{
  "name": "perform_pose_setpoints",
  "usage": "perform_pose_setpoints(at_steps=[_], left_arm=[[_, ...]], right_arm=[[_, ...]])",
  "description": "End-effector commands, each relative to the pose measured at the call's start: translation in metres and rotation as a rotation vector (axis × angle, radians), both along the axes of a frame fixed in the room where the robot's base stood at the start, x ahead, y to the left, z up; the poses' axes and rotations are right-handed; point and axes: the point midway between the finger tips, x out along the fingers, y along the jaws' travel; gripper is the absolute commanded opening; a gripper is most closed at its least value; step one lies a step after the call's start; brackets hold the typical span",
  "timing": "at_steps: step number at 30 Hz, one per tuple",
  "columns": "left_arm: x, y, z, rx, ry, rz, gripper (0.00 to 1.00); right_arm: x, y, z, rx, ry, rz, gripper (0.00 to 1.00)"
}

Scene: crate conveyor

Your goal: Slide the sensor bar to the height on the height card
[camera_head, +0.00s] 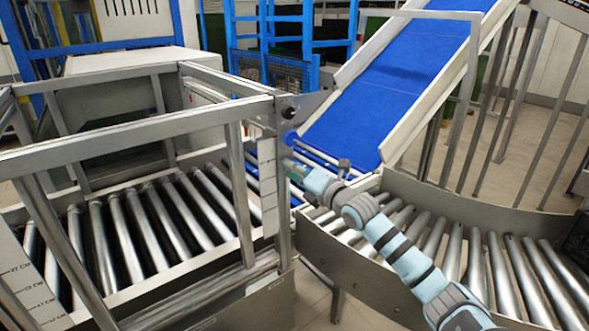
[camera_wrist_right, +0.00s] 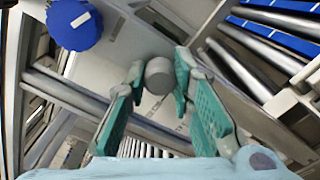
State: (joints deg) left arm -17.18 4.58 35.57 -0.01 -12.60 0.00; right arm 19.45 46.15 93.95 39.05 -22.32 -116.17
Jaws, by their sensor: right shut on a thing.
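My right gripper (camera_head: 291,168) reaches in from the lower right to the steel frame post beside the rollers. In the wrist view, the teal fingers of my right gripper (camera_wrist_right: 159,68) are on both sides of a grey round knob (camera_wrist_right: 158,78) and shut on it. The knob looks like a handle on the frame; I cannot tell whether it belongs to the sensor bar. A white scale with centimetre marks (camera_head: 24,284) is at lower left. I cannot make out a height card. My left gripper is not in view.
A roller conveyor (camera_head: 150,228) lies inside the steel frame (camera_head: 140,128). A blue belt incline (camera_head: 375,95) rises at the back. A curved roller section (camera_head: 480,255) runs to the right, under my right arm. Steel bars (camera_head: 520,95) stand at the right.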

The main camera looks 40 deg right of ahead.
Motion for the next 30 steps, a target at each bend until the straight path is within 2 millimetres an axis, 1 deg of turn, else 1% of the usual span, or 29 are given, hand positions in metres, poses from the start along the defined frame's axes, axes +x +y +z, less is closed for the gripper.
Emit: perform_pose_setpoints(at_steps=[1, 5, 8, 15, 18, 21, 24, 27, 30], left_arm=[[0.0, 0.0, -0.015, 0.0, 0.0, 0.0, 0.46], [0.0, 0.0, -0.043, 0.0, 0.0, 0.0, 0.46], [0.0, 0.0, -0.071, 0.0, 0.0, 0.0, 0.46], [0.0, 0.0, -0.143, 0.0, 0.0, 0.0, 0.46], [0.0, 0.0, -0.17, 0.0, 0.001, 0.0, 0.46], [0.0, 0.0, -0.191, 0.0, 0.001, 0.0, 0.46], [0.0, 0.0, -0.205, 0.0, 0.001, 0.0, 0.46], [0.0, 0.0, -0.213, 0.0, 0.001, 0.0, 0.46], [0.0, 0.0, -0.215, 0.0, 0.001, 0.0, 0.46]], right_arm=[[0.0, 0.001, -0.015, 0.002, 0.002, 0.001, 0.0], [0.0, 0.001, -0.043, 0.002, 0.002, 0.001, 0.0], [0.0, 0.001, -0.069, 0.002, 0.002, 0.001, 0.0], [0.0, 0.001, -0.142, 0.002, 0.003, 0.001, 0.0], [0.0, 0.001, -0.17, 0.003, 0.004, 0.001, 0.0], [0.0, 0.001, -0.192, 0.003, 0.005, 0.002, 0.0], [0.0, 0.001, -0.208, 0.003, 0.005, 0.002, 0.0], [0.0, 0.001, -0.216, 0.003, 0.005, 0.002, 0.0], [0.0, 0.001, -0.218, 0.003, 0.004, 0.001, 0.0]])
